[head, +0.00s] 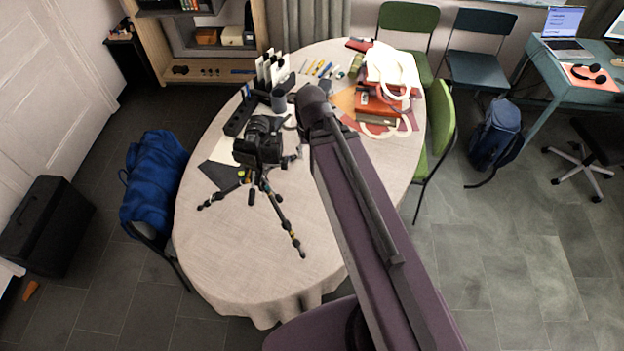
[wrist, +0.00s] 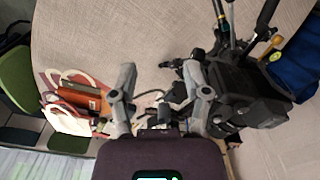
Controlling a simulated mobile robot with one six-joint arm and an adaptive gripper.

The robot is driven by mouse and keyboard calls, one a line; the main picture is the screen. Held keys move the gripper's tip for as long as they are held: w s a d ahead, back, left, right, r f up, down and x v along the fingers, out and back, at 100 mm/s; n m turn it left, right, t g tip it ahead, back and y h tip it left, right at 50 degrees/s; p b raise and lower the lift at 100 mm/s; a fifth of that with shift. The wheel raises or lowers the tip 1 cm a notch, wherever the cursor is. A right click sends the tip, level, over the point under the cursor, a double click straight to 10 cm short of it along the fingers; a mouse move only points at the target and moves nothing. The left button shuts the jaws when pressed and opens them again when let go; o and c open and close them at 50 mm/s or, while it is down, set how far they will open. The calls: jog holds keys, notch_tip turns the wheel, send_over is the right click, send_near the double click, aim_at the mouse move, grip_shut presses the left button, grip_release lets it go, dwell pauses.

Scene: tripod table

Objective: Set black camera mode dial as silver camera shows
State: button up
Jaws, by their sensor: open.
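A black camera (head: 258,142) stands on a small black tripod (head: 270,205) on the table. In the wrist view the black camera (wrist: 243,98) is on the right, beside my gripper's right finger. Its mode dial is too small to make out. My gripper (wrist: 167,82) is open, with nothing clearly between its fingers. In the head view my arm hides most of the gripper, which is just right of the black camera. I cannot make out a silver camera or its dial setting in either view.
The oval table (head: 225,255) has a beige cloth, bare toward the front. Behind the camera is a black organizer (head: 240,115) with upright white pieces. Red boxes and a white-handled bag (head: 390,68) lie at the back right. A chair with a blue cloth (head: 155,180) stands left.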

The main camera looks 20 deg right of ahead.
notch_tip(320, 180, down, 10)
jog(key=s+b, duration=0.1)
jog(key=b, duration=0.8)
jog(key=shift+s+r, duration=0.15)
jog(key=shift+r, duration=0.05)
jog(key=shift+d, duration=0.1)
